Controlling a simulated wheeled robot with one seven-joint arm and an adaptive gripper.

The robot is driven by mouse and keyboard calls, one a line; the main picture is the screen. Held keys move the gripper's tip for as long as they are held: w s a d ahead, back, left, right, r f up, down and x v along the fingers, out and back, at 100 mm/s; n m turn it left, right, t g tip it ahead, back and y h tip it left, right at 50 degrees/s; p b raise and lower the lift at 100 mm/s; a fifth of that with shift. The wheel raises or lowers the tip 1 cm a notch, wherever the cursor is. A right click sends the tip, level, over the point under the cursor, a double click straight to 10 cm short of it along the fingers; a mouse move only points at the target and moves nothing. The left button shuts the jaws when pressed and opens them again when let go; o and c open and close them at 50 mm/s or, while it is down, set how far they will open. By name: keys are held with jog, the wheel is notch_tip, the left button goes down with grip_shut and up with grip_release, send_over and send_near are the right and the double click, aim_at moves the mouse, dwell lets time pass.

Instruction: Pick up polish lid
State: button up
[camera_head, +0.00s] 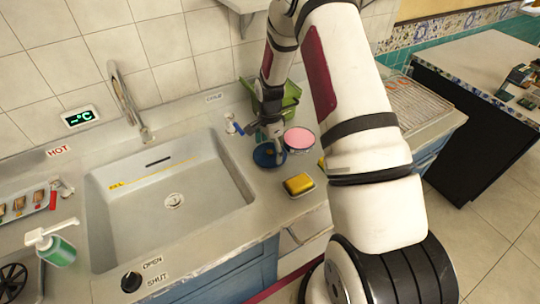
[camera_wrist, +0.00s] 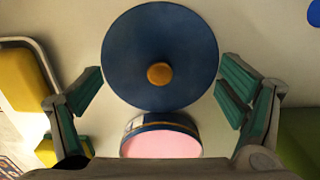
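The polish lid is a dark blue disc with a gold knob at its middle, lying on the counter right of the sink (camera_head: 264,160). In the wrist view the lid (camera_wrist: 135,55) sits upper middle, between the green-padded fingers. My gripper (camera_wrist: 159,82) is open, a finger on each side of the lid with small gaps showing. In the head view my gripper (camera_head: 270,138) hangs over the lid and hides part of it. The open polish tin (camera_head: 299,139), with pink contents, stands right beside the lid; in the wrist view the tin (camera_wrist: 160,145) is just below it.
A yellow sponge (camera_head: 298,184) on a small dish lies in front of the lid. A green rack (camera_head: 288,97) stands behind.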

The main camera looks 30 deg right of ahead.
grip_shut()
dwell(0.3)
